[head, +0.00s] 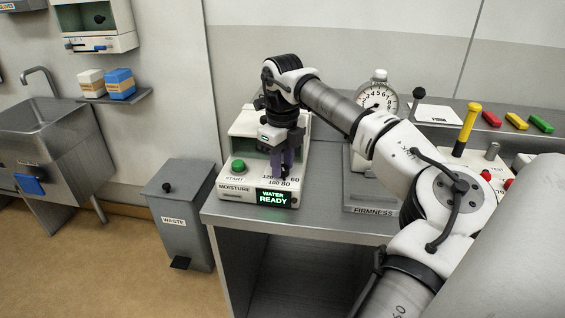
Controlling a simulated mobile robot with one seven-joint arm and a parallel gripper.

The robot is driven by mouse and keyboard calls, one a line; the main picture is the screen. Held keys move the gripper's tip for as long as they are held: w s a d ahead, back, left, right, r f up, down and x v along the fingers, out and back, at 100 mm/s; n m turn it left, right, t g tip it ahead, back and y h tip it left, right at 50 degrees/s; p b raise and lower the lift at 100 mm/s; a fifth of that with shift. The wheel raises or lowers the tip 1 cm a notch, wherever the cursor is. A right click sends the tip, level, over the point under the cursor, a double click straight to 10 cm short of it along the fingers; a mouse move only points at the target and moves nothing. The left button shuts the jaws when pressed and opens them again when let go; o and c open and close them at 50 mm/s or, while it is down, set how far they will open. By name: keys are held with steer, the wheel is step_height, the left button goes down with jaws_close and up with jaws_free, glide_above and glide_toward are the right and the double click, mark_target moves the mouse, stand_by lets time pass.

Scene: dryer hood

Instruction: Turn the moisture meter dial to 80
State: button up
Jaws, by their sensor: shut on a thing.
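The moisture meter (232,188) is a white box at the left end of the steel bench, labelled MOISTURE. It has a green START button (238,166) and a lit green display (273,198) reading "WATER READY". Printed dial numbers 120, 100, 80 and 60 show above the display. My gripper (284,174) points down at the front of the meter, over the dial's place, and is shut on what appears to be the dial.
The firmness gauge (379,92) stands to the right behind my arm. A yellow-handled lever (467,125) and red, yellow and green pieces are further right. A grey waste bin (180,218) stands on the floor left of the bench (310,228). A sink (45,125) is at far left.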

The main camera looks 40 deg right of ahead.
mark_target(283, 167)
stand_by(0.3)
steer(key=o, duration=1)
steer(key=shift+r, duration=0.1)
step_height(283, 167, up, 14)
steer(key=p, duration=1)
steer(key=shift+f, duration=0.2)
